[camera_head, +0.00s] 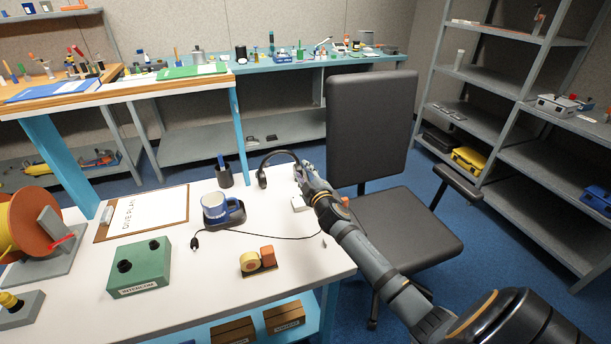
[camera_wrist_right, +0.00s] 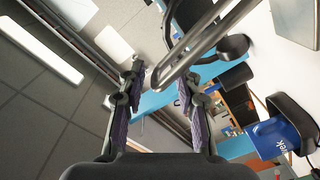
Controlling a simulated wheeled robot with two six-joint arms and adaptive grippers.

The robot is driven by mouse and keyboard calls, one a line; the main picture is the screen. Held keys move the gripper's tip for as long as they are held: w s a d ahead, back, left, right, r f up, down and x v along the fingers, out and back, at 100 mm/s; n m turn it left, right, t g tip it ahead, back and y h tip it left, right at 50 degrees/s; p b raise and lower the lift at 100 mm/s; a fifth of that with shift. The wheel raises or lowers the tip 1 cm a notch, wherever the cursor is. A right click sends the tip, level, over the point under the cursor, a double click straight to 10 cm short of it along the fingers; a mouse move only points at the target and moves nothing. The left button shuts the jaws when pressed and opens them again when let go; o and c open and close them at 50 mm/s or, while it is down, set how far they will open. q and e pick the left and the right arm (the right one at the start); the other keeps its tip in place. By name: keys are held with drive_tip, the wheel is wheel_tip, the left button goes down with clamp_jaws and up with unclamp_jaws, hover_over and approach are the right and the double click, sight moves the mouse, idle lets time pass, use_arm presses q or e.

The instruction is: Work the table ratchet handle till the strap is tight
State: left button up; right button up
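My right gripper (camera_head: 304,178) is above the far right edge of the white desk, beside the black headset (camera_head: 262,172). I cannot pick out a ratchet handle or a strap with certainty. At the left of the desk, an orange-flanged drum (camera_head: 27,222) stands on a grey base, with a red lever (camera_head: 62,243) on it. My left gripper is not in view.
On the desk are a blue mug (camera_head: 217,207), clipboard (camera_head: 150,212), green box (camera_head: 138,268), tape dispenser (camera_head: 258,262) and pen cup (camera_head: 224,177). A black chair (camera_head: 372,125) stands right of the desk. Grey shelves (camera_head: 480,76) are farther right.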

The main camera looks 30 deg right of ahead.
drive_tip(key=v, duration=1.2)
drive_tip(key=shift+f, duration=0.1)
